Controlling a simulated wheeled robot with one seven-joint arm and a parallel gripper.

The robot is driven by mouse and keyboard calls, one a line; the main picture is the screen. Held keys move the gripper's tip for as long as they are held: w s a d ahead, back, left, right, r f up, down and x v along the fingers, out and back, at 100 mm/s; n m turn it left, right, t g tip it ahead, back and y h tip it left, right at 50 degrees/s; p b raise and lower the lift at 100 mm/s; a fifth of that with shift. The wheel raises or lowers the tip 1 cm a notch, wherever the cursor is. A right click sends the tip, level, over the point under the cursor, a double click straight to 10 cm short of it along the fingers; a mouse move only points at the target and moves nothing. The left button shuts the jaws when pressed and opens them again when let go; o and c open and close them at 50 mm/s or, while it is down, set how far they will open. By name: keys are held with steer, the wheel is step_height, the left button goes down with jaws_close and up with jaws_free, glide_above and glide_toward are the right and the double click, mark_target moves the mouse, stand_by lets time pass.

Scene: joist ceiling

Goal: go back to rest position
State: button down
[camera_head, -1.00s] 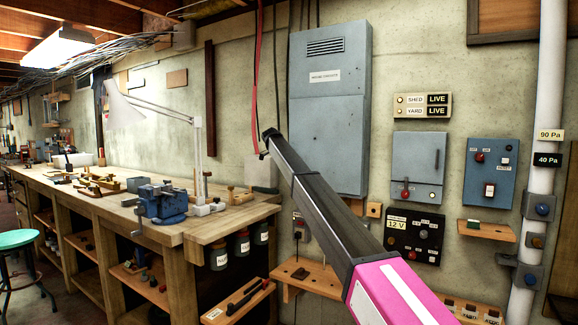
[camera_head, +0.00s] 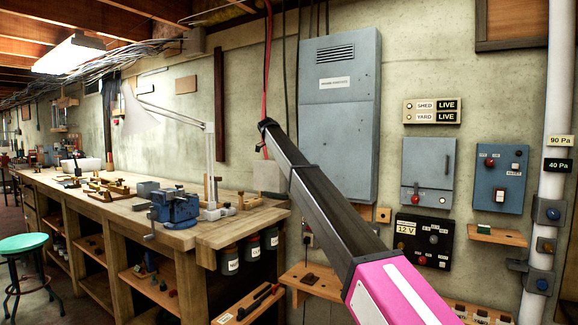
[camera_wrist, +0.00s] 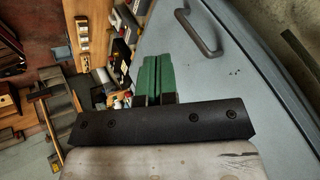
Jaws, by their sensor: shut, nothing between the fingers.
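My gripper (camera_wrist: 153,80) shows in the wrist view as two green fingers side by side, shut with nothing between them. The fingers stick out past a dark bar with screws. A grey-blue surface with a dark handle (camera_wrist: 198,32) lies to the right of and behind the fingers; I cannot tell the distance. In the head view my black and magenta arm reaches up and left from the lower right, in front of the wall. The fingers cannot be made out there.
A grey-blue wall cabinet (camera_head: 339,150) stands behind the arm. A workbench (camera_head: 215,232) with a blue vise (camera_head: 175,206) runs along the left. Switch boxes, small shelves and a white pipe (camera_head: 553,130) are at the right. A green stool (camera_head: 27,244) stands left on open floor.

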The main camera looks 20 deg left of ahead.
steer(key=s+d+f+n+g, duration=0.1)
steer(key=s+d+f+n, duration=0.1)
steer(key=d+f, duration=1)
steer(key=s+d+f+n+g, duration=0.1)
steer(key=d+f+n, duration=0.1)
steer(key=d+f, duration=1)
steer(key=s+d+f+n+g, duration=0.1)
steer(key=s+d+f+n, duration=0.1)
steer(key=s+d+f, duration=0.5)
steer(key=s+d+f+n+g, duration=0.1)
steer(key=s+d+f+n, duration=0.1)
steer(key=d+f, duration=0.95)
steer(key=s+d+f+n+g+y, duration=0.1)
steer(key=s+d+f+n+y, duration=0.15)
steer(key=s+d+f, duration=1.35)
steer(key=s+d+f+n, duration=0.1)
steer(key=s+d, duration=0.2)
steer(key=s, duration=0.3)
steer(key=s+d+f+n+g, duration=0.1)
steer(key=s+d+f, duration=0.1)
steer(key=s, duration=0.5)
steer(key=s+d+f+n, duration=0.1)
steer(key=s+d, duration=0.2)
steer(key=s, duration=0.3)
steer(key=shift+s+d+f+n+g+y, duration=0.25)
steer(key=shift+d+f+n+g+y, duration=0.05)
steer(key=shift+d+f+n+y, duration=0.1)
